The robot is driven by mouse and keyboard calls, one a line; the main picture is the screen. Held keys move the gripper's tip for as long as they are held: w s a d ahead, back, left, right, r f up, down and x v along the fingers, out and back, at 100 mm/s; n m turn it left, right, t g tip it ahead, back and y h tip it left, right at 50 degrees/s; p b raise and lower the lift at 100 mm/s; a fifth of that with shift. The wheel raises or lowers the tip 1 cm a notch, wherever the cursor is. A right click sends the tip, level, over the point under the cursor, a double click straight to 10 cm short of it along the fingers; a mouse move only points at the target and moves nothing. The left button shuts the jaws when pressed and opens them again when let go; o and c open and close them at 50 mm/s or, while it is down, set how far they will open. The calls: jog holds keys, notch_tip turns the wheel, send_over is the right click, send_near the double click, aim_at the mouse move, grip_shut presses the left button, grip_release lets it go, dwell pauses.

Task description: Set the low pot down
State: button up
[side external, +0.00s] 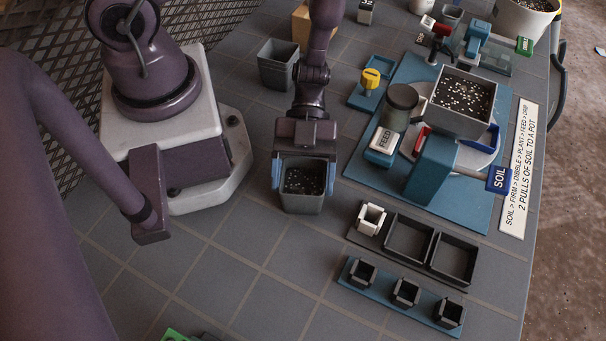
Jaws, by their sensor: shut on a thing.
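A low grey square pot (303,204) with dark, white-flecked soil in it is in the middle of the side external view. My gripper (304,172) comes down over it from behind, with a blue finger on each side, shut on the pot's side walls near the rim. The pot is upright and over the grey tiled table. I cannot tell whether its base touches the table or hangs just above it.
A soil hopper (461,121) with a SOIL lever stands on a blue base plate (464,213) at right. Dark trays (409,215) and a blue rack (389,301) of small cups lie front right. An empty grey pot (277,66) stands behind. Bare tiles lie in front of the held pot.

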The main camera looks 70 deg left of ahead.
jog(key=o, duration=0.9)
jog(key=shift+f, duration=0.1)
jog(key=shift+w+a+r, duration=0.15)
jog(key=shift+a+r, duration=0.05)
jog(key=shift+r, duration=0.1)
jog(key=v, duration=1.1)
jog(key=shift+a+r, duration=0.1)
jog(key=shift+a, duration=0.15)
